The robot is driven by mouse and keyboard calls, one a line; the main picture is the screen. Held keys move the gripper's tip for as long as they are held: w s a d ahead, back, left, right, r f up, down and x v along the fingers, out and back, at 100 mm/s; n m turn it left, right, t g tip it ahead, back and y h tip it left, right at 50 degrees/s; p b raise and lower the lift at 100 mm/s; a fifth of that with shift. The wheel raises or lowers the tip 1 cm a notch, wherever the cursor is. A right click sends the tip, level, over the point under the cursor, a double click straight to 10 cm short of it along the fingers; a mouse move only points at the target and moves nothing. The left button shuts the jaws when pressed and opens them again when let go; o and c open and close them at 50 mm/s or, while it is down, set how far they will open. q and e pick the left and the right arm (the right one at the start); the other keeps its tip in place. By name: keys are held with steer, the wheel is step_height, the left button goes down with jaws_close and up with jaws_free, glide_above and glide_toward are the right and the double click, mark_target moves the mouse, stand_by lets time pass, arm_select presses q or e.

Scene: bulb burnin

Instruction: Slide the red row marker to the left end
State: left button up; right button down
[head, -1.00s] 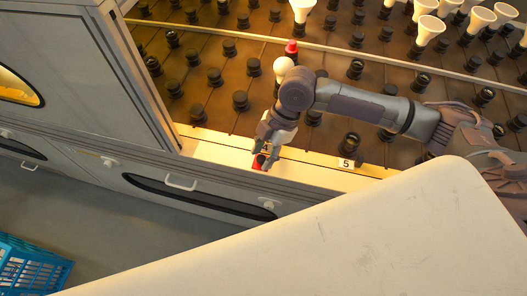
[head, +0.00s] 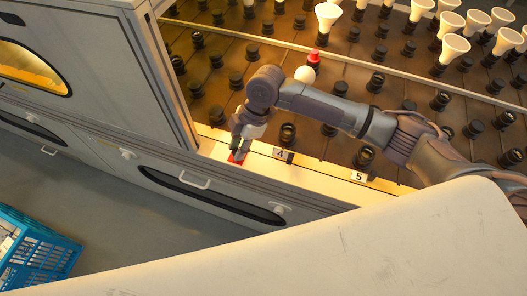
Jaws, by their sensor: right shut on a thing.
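The red row marker (head: 237,158) is on the pale front ledge (head: 215,144) of the bulb rack, left of the number 4 label (head: 280,154). My right gripper (head: 238,150) reaches down onto it and is shut on it. The gripper's fingers cover part of the marker. A short stretch of ledge shows between the marker and the cabinet wall at the ledge's left end. My left gripper is not in the picture.
Black sockets (head: 288,134) stand in rows behind the ledge, some with white bulbs (head: 452,46). A red-capped piece (head: 313,57) stands among them. A grey cabinet (head: 95,70) bounds the ledge at left. A white surface (head: 330,245) fills the foreground. A blue crate (head: 40,255) is at lower left.

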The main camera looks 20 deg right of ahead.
steer(key=shift+w+a, duration=0.4)
steer(key=shift+a, duration=0.25)
steer(key=shift+w+a+r, duration=0.1)
steer(key=c, duration=1.3)
jaws_free()
steer(key=o, duration=0.4)
steer(key=shift+w+a, duration=0.1)
steer(key=shift+a, duration=0.05)
steer(key=shift+c, duration=0.2)
steer(key=shift+d+r, duration=0.15)
steer(key=shift+d, duration=0.05)
steer(key=v, duration=1.1)
steer(key=shift+r, duration=0.2)
